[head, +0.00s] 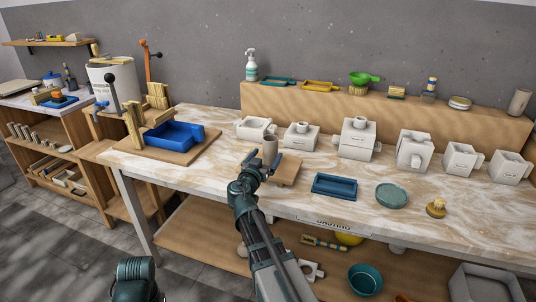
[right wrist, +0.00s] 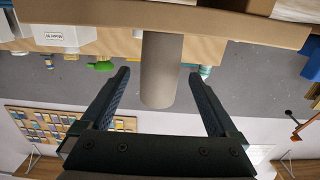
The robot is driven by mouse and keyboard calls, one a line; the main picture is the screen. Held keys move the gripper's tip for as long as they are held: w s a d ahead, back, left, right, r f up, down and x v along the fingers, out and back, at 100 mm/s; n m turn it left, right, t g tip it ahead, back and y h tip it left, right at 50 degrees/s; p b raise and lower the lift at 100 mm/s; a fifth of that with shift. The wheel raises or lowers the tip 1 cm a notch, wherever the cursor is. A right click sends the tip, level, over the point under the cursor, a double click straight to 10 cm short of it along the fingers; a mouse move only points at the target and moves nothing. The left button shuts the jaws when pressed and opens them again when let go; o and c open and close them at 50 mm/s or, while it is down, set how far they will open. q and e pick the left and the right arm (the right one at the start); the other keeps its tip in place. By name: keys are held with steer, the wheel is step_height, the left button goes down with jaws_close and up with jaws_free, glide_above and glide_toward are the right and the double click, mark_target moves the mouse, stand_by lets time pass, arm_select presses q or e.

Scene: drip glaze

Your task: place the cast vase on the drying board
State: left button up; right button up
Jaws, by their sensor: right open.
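The cast vase (head: 269,150) is a plain grey-beige cylinder, upright at the left part of a small wooden board (head: 287,172), which looks like the drying board. In the right wrist view, which is upside down, the vase (right wrist: 161,75) lies between the spread fingers, with gaps on both sides. Its foot meets the brown wood (right wrist: 230,30), so it appears to stand on the board. My right gripper (head: 262,163) is open around the vase, not visibly touching it. My left gripper is not in view; only a dark arm part of mine shows low down.
White plaster moulds (head: 357,139) stand in a row behind the board. A blue tray (head: 175,136) is at the left. A wooden shelf (head: 330,107) runs along the back.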

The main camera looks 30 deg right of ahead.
steer(key=v, duration=1)
steer(key=x, duration=1.1)
steer(key=shift+w+d, duration=0.1)
steer(key=shift+w, duration=0.1)
steer(key=shift+w+d+f, duration=0.2)
steer(key=shift+d, duration=0.05)
steer(key=shift+s, duration=0.1)
